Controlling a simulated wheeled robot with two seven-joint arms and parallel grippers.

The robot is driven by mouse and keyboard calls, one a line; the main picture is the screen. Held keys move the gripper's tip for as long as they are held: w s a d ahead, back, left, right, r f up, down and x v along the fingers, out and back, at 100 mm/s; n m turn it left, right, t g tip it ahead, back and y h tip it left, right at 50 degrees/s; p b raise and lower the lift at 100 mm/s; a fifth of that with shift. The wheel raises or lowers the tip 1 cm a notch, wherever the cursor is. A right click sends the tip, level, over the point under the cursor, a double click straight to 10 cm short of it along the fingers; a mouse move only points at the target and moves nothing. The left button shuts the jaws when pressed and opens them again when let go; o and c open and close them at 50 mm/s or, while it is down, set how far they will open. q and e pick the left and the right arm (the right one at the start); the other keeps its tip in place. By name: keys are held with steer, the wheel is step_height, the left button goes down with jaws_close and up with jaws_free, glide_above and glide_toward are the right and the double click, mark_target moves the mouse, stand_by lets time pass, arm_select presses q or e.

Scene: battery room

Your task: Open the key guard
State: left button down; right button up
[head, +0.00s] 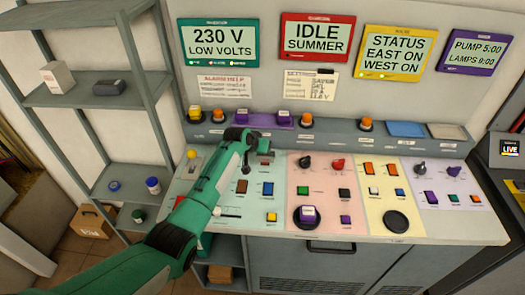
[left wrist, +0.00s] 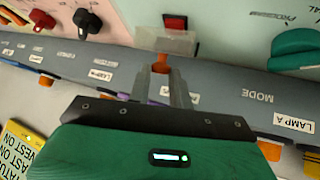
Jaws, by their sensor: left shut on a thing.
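The key guard shows in the left wrist view as a small pale box-like cover (left wrist: 180,43) at the edge of the panel, just beyond my fingertips. A small orange part shows between the fingertips at its near side. My left gripper (left wrist: 165,80) is shut at this near edge; the exact contact is partly hidden by the fingers. In the head view my left gripper (head: 255,144) is at the back of the panel's left section, and the guard (head: 265,157) is small and partly hidden by it. My right gripper is in neither view.
The sloped control panel (head: 440,228) holds several coloured switches and knobs. A raised grey strip (head: 325,133) with lamps runs behind it. A red rocker (left wrist: 176,21) lies beyond the guard, and a teal handle (left wrist: 297,48) is to its right. Grey shelves (head: 95,92) stand at left.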

arm_select(q)
steer(key=shift+w+r+g, duration=0.25)
steer(key=shift+w+g, duration=0.2)
steer(key=shift+g, duration=0.15)
steer(key=c, duration=1.3)
jaws_free()
steer(key=shift+w, duration=0.1)
steer(key=shift+r, duration=0.1)
steer(key=shift+s+a+r, duration=0.2)
steer(key=shift+s+r, duration=0.05)
steer(key=shift+r, duration=0.1)
steer(key=shift+b+v, duration=1.65)
steer(key=shift+v, duration=4.75)
